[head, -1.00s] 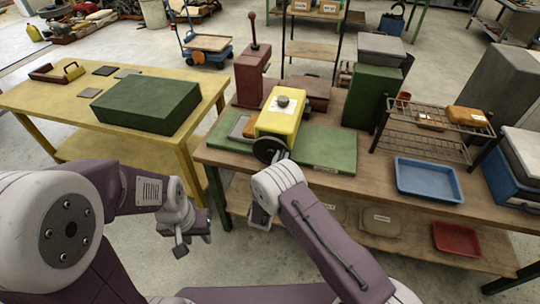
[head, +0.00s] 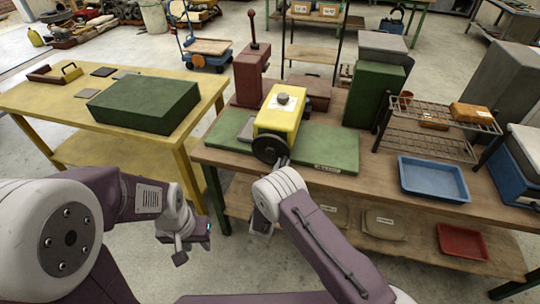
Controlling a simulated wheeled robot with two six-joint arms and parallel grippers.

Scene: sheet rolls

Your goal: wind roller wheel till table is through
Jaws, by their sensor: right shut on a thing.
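The yellow roller machine (head: 279,115) stands on a green table (head: 325,146) that sticks out on both sides of it. Its black hand wheel (head: 268,149) faces me. My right gripper (head: 283,162) is at the lower right rim of the wheel, shut on it; my wrist partly hides the contact. A grey sheet (head: 246,128) lies on the green table just left of the machine. My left gripper (head: 187,247) hangs empty over the floor in front of the yellow bench; its jaw gap is hard to make out.
A yellow bench (head: 60,104) with a green block (head: 145,103) stands at the left. On the wooden workbench (head: 372,170) are a red press (head: 249,78), a green cabinet (head: 374,95), a wire rack (head: 425,142) and a blue tray (head: 432,179).

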